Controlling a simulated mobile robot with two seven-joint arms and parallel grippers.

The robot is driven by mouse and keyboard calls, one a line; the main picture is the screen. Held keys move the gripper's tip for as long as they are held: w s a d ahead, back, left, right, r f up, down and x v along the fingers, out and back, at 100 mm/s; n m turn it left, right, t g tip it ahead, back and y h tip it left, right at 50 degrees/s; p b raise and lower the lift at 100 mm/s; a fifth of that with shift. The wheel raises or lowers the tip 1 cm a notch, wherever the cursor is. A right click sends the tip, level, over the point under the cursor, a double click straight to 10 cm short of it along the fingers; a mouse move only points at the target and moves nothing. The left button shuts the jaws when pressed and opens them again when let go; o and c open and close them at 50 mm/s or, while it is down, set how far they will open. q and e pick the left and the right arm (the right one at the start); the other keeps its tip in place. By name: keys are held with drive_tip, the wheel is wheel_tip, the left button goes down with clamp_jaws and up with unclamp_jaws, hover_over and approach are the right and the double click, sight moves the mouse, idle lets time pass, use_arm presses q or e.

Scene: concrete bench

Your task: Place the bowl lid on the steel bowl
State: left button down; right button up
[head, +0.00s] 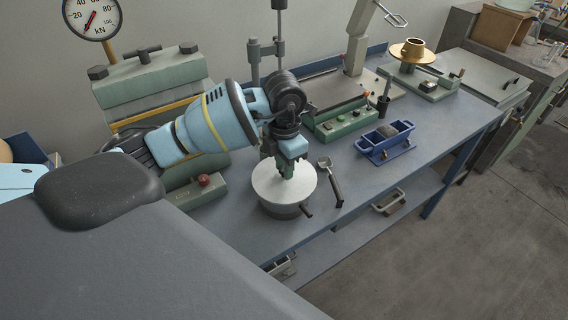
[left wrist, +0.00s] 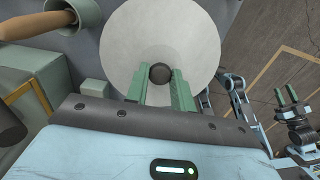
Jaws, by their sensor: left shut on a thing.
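The bowl lid (head: 272,190) is a pale round disc with a dark knob (left wrist: 160,73). My left gripper (head: 287,170) points down, with its green fingers shut on the knob; in the left wrist view (left wrist: 161,88) a finger stands on each side of it. The steel bowl (head: 285,211) is grey and sits on the bench directly under the lid, which hides its opening. I cannot tell whether the lid touches the rim all round. My right gripper (left wrist: 286,97) shows small at the right of the left wrist view, its green fingers apart and empty.
A ladle-like tool (head: 333,184) lies just right of the bowl on the blue-grey bench (head: 365,197). A blue mould box (head: 386,146) and a green control box (head: 341,122) stand further right. A green press with a red knob (head: 204,181) is at the left.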

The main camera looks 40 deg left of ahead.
use_arm(q)
drive_tip(key=shift+f, duration=0.5)
use_arm(e)
drive_tip(key=shift+s+f, duration=0.15)
drive_tip(key=shift+f, duration=0.05)
use_arm(q)
drive_tip(key=c, duration=1.2)
unclamp_jaws()
drive_tip(key=shift+r, duration=0.1)
drive_tip(key=shift+r, duration=0.3)
wheel_tip(320, 180, up, 12)
drive_tip(key=shift+r+p, duration=0.1)
drive_tip(key=shift+p, duration=0.3)
use_arm(e)
drive_tip(key=shift+w+r, duration=0.65)
drive_tip(key=shift+r, duration=0.2)
drive_tip(key=shift+s+f, duration=0.1)
drive_tip(key=shift+s, duration=0.05)
